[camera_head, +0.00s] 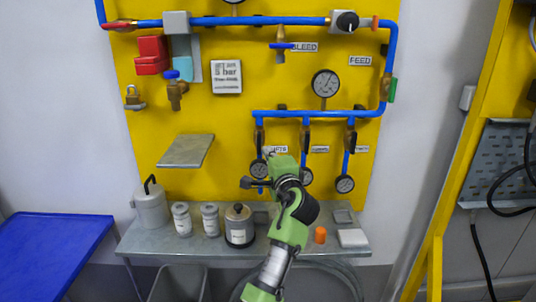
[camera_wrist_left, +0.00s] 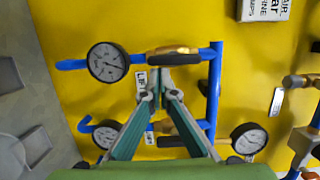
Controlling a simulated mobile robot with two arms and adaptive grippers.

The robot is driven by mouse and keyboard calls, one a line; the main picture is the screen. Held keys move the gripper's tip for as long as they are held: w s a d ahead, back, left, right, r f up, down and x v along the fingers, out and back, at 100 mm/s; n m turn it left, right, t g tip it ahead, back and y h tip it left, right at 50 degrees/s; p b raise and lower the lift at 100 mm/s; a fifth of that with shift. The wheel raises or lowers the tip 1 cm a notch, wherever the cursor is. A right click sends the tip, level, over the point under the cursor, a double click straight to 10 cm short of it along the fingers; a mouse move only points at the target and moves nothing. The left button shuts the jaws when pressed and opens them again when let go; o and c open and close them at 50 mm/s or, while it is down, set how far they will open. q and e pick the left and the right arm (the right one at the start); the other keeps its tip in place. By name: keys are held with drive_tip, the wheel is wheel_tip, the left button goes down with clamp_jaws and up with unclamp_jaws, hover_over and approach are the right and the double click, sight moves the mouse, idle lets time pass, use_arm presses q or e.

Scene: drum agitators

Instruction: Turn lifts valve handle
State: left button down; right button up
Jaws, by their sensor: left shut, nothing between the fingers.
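The lifts valve (camera_head: 259,140) is on the leftmost branch below the blue header pipe. Its dark handle (camera_wrist_left: 175,59) lies along the brass body, in line with the branch pipe, in the left wrist view. The LIFTS label (camera_wrist_left: 140,81) is beside this branch and also shows in the head view (camera_head: 280,149). My left gripper (camera_head: 271,156) is shut and empty, just right of and below the valve. In the left wrist view its fingertips (camera_wrist_left: 158,92) meet by the label, apart from the handle in the picture. Contact with the panel cannot be told. My right gripper is not in view.
A metal shelf (camera_head: 186,151) juts out at left. Below, a grey bench (camera_head: 275,248) holds several containers. A blue table (camera_head: 55,255) stands at left.

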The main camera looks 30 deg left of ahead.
use_arm(q)
drive_tip(key=shift+a+f+m+p, duration=0.2)
drive_tip(key=shift+m+p, duration=0.25)
drive_tip(key=shift+m, duration=0.25)
